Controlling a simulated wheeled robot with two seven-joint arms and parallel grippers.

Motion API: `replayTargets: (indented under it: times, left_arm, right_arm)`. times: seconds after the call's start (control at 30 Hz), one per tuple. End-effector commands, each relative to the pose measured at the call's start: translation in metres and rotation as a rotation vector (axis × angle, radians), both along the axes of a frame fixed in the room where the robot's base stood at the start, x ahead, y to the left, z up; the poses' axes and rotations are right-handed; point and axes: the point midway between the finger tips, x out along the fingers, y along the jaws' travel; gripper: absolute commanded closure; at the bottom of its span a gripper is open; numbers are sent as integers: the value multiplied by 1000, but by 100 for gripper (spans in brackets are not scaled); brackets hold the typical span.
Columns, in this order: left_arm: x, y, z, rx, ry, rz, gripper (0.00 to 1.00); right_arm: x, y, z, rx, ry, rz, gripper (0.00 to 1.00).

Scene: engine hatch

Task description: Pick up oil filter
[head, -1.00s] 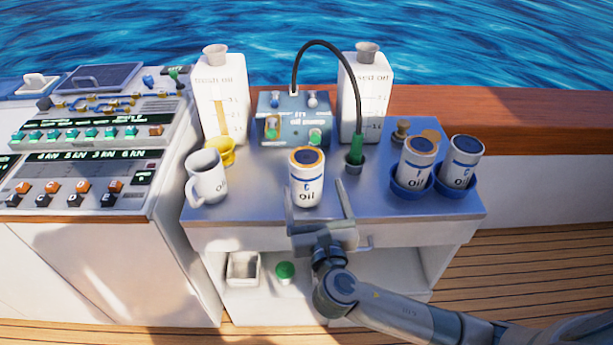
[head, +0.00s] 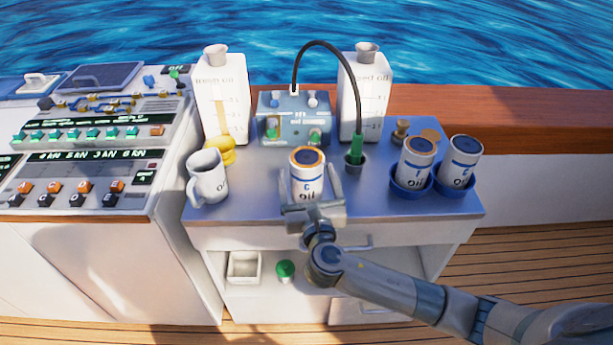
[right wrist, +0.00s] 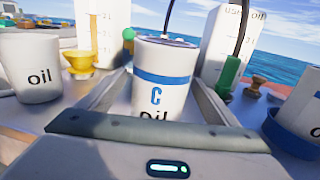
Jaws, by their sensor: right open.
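A white oil filter (head: 307,175) with a blue band, the letter C and an orange-rimmed top stands upright near the front middle of the grey worktop. It also shows in the right wrist view (right wrist: 163,78), between the two fingers. My right gripper (head: 308,180) is open, with one finger on each side of this filter. I cannot tell whether the fingers touch it. Two similar filters, a left one (head: 417,160) and a right one (head: 461,158), stand in blue holders (head: 410,190) at the right of the worktop. My left gripper is not in view.
A white mug (head: 208,180) and a yellow funnel (head: 222,151) stand left of the filter. Behind are two white oil containers (head: 220,100) (head: 365,100), a blue-grey pump box (head: 293,118) and a black hose (head: 325,44) ending in a green nozzle (head: 356,147). A control console (head: 90,150) is at the left.

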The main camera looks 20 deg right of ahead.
Motion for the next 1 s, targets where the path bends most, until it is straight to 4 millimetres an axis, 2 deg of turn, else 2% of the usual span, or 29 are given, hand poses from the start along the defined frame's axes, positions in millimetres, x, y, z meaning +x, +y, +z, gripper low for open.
replayTargets:
  times: [0.13,0.57,0.67,0.77,0.8,1.0]
  left_arm:
    - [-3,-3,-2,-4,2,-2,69]
    - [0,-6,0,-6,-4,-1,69]
    - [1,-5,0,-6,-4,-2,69]
    - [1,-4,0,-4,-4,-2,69]
    - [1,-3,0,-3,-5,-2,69]
    - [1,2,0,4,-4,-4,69]
  right_arm:
    - [8,-1,0,-1,1,0,16]
    - [8,-1,0,0,1,0,16]
    - [8,-1,0,0,1,0,35]
    - [8,-1,0,0,1,0,59]
    - [8,-1,0,0,1,0,62]
    - [8,-2,1,0,-1,0,61]
